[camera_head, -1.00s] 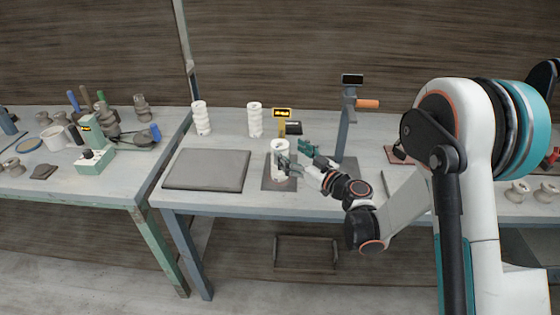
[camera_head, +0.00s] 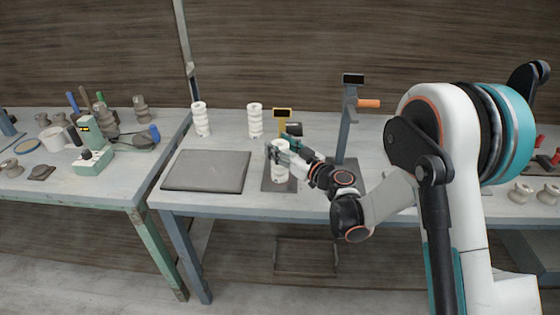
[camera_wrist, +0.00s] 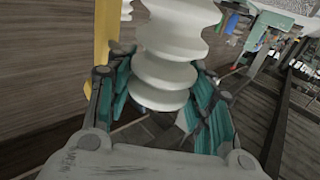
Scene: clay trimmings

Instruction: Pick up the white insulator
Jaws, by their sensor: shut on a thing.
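The white insulator (camera_head: 280,173), a ribbed white cylinder, stands upright on a dark grey plate (camera_head: 268,184) near the front of the middle table. My gripper (camera_head: 281,150) is at its upper part in the head view, with its fingers on both sides. In the wrist view the insulator (camera_wrist: 168,65) rises between the teal finger pads of my gripper (camera_wrist: 160,105), which is shut on it. The lower end of the insulator is partly hidden by the fingers and palm there. I cannot tell whether it has left the plate.
Two similar white ribbed cylinders stand behind, one at the left (camera_head: 201,119) and one nearer (camera_head: 254,120). A grey post with an orange handle (camera_head: 346,125) stands close right. A flat grey slab (camera_head: 207,170) lies left.

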